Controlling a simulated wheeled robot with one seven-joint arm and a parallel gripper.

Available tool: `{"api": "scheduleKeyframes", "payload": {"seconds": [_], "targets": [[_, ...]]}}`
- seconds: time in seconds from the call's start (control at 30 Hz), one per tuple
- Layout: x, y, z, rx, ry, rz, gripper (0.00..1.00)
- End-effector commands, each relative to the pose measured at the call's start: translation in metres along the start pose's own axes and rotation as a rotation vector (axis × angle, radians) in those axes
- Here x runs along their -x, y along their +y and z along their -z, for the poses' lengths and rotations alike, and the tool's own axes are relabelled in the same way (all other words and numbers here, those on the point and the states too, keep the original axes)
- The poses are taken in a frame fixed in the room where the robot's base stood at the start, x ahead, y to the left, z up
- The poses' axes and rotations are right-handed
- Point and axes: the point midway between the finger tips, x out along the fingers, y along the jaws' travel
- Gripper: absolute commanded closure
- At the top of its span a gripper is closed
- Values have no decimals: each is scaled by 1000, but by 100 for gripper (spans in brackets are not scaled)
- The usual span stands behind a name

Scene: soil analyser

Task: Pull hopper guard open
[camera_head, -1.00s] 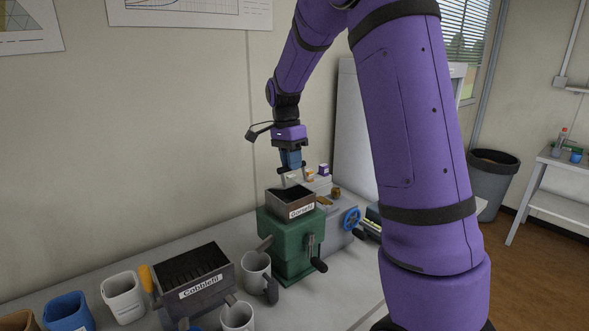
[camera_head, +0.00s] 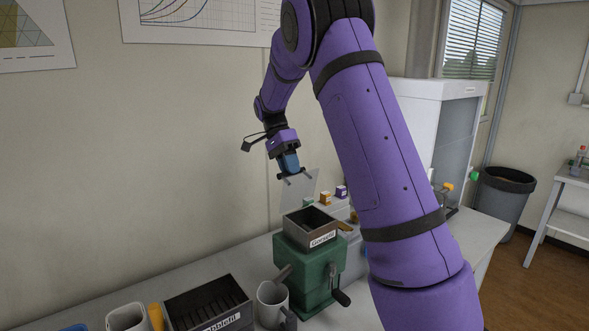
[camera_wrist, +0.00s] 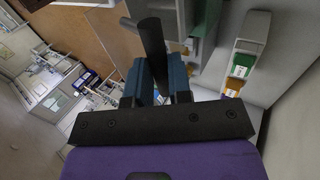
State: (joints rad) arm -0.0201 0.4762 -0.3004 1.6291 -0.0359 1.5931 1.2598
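The hopper (camera_head: 297,228), a dark open-topped box with a white label, sits on a green machine (camera_head: 312,270) with a crank. Its clear guard (camera_head: 303,190) stands raised and nearly upright at the hopper's back, so the hopper's mouth is uncovered. My gripper (camera_head: 292,176) is above and behind the hopper, at the guard's top edge. A dark bar crosses its fingertips there. In the wrist view, a black rod, the guard's handle (camera_wrist: 152,40), runs between the blue fingers, which look closed on it.
A second dark hopper box (camera_head: 207,310) and a grey mug (camera_head: 272,300) stand at the front left. Small coloured containers (camera_head: 341,192) are behind the green machine. A white cabinet (camera_head: 410,110) stands at the back right. The wall is close behind my gripper.

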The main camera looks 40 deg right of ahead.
Motion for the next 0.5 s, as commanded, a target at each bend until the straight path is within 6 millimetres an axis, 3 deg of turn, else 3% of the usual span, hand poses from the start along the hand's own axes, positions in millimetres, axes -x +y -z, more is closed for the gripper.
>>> {"api": "scheduleKeyframes", "payload": {"seconds": [0.03, 0.5], "targets": [[-8, -6, -1, 1, -3, -14, 100], [-6, -18, -1, 2, -6, -16, 100]]}}
